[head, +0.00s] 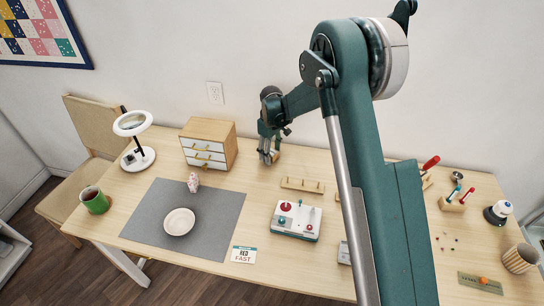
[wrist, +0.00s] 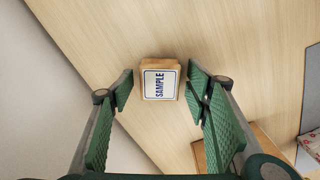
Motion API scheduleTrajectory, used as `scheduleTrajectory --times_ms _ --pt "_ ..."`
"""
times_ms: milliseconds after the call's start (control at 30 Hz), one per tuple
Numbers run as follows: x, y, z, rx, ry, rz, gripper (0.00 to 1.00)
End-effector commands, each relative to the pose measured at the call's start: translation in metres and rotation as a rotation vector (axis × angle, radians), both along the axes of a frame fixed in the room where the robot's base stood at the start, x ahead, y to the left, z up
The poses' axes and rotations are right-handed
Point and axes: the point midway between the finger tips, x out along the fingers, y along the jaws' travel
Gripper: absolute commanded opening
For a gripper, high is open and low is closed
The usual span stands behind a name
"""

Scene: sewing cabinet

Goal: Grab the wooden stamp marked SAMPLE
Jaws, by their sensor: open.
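The wooden stamp (wrist: 160,66) shows in the wrist view as a block with a white face and blue border, reading SAMPLE. My gripper (wrist: 159,90) is open, with one green finger to the left of the stamp and one to the right. Gaps show between the block and both fingertips. In the head view my gripper (head: 267,156) points down near the wall, just right of the small drawer cabinet. A bit of pale wood (head: 276,155) shows beside the fingers there; the stamp's label is not visible in that view.
The small drawer cabinet (head: 222,136) stands close left of my gripper, and the wall is just behind. A low pegged wooden rack (head: 302,185) and a white control box (head: 297,222) lie in front to the right. A grey mat (head: 225,220) with a plate (head: 180,221) lies front left.

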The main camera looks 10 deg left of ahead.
Motion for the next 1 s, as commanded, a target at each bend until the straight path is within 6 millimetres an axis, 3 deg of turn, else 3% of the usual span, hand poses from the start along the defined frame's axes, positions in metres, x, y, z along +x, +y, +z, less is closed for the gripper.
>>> scheduleTrajectory --times_ms 333,567,1000 --pt "0.0001 0.0000 0.0002 0.000 0.000 0.000 0.48" --pt "0.0001 0.0000 0.0002 0.000 0.000 0.000 0.18" --pt "0.0002 0.0001 0.0055 0.000 0.000 0.000 0.18"
